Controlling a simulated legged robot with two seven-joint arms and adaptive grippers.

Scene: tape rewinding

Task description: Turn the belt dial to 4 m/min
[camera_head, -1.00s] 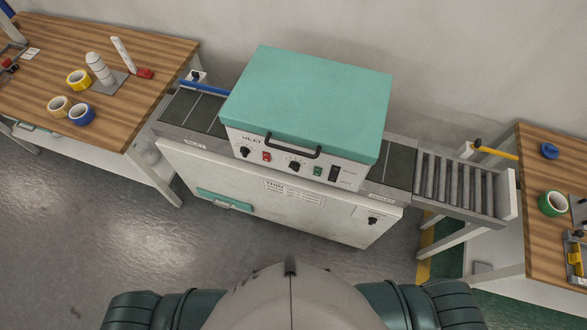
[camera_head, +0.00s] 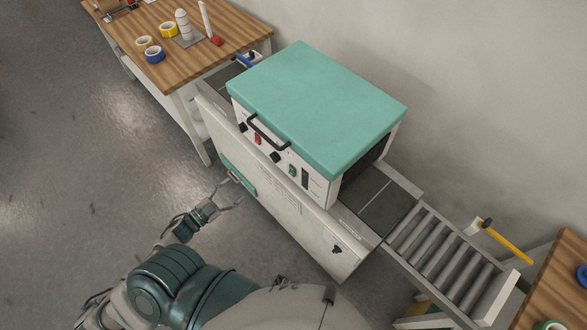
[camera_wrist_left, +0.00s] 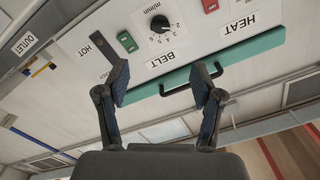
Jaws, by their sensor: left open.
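The black belt dial (camera_head: 275,157) is on the white front panel of the teal-lidded machine (camera_head: 315,105). It also shows in the left wrist view (camera_wrist_left: 159,23), upside down, with the BELT label and a printed m/min scale. Its exact setting is too small to read. My left gripper (camera_head: 232,191) is open and empty, in front of the machine and apart from the dial. In the left wrist view its two fingers (camera_wrist_left: 163,80) are spread, with the dial above the gap between them. My right gripper does not show.
A black handle (camera_head: 265,133) sticks out near the dial. The panel also has a heat dial (camera_head: 242,127), a red switch (camera_head: 257,139) and a green switch (camera_head: 293,170). Another knob (camera_head: 337,250) is on the cabinet below. A roller conveyor (camera_head: 450,258) extends right.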

